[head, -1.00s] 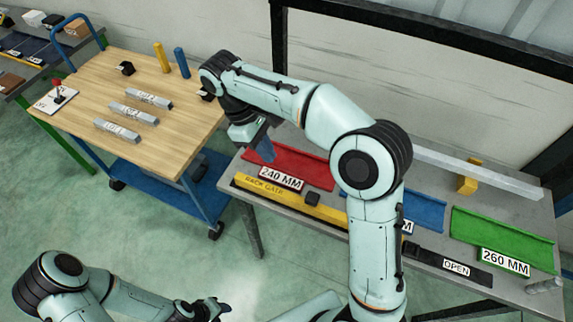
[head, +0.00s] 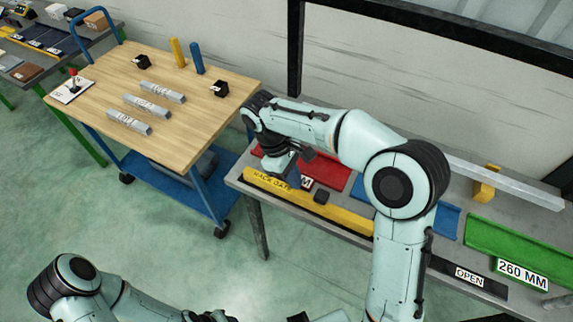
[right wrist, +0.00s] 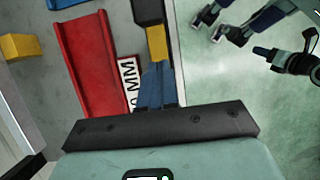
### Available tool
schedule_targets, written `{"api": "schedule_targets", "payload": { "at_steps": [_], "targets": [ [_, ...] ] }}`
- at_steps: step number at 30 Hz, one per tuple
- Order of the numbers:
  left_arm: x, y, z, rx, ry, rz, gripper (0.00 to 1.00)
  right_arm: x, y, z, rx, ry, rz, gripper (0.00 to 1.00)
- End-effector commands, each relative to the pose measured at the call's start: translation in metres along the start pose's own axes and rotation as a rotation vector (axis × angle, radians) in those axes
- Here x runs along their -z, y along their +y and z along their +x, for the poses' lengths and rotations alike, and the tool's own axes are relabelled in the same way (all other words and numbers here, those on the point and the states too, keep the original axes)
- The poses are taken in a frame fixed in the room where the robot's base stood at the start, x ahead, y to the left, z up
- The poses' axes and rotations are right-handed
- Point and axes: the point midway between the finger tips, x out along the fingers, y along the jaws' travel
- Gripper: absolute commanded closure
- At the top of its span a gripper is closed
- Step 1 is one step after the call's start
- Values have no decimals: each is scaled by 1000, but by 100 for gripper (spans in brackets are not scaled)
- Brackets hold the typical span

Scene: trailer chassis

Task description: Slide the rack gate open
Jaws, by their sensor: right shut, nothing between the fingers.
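The rack gate (head: 345,213) is a long yellow bar along the front edge of the rack table, with a black block (head: 321,197) on it. A black strip marked OPEN (head: 468,277) lies further right along that edge. My right gripper (head: 298,181) is shut and empty, low over the gate, just left of the block. In the right wrist view its blue fingers (right wrist: 155,86) point along the yellow bar (right wrist: 157,43) toward the black block (right wrist: 147,12); I cannot tell whether they touch. My left gripper (right wrist: 215,25) is away from the rack, fingers apart.
Behind the gate are the red tray (head: 335,175), a blue tray (head: 447,220) and a green tray (head: 520,247). A grey bar with a yellow block (head: 484,184) lies at the back. A wooden cart (head: 180,90) stands left. Floor in front is clear.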

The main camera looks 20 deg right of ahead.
Motion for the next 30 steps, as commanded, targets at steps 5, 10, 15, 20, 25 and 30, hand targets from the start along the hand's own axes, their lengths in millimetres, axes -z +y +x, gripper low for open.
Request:
{"api": "schedule_targets", "payload": {
  "at_steps": [5, 10, 15, 20, 25, 30],
  "targets": [
    [-2, -2, 3, 1, -2, -1, 57, -26, 1, 6, -1, 3, 5, 100],
    [-2, -2, 4, 1, -3, -1, 57, -35, 1, 10, 0, 3, 3, 100],
    [-2, -2, 4, 1, -3, -1, 57, -36, 1, 10, -1, 4, 3, 100],
    [-2, -2, 4, 1, -3, -1, 57, -36, 1, 10, -1, 3, 3, 100],
    [-6, -6, 12, 3, -8, -3, 57, -53, 1, 18, -1, 3, 6, 100],
    [-12, -13, 24, 6, -17, -6, 57, -93, 1, 35, -1, 2, 7, 100]
  ]
}}
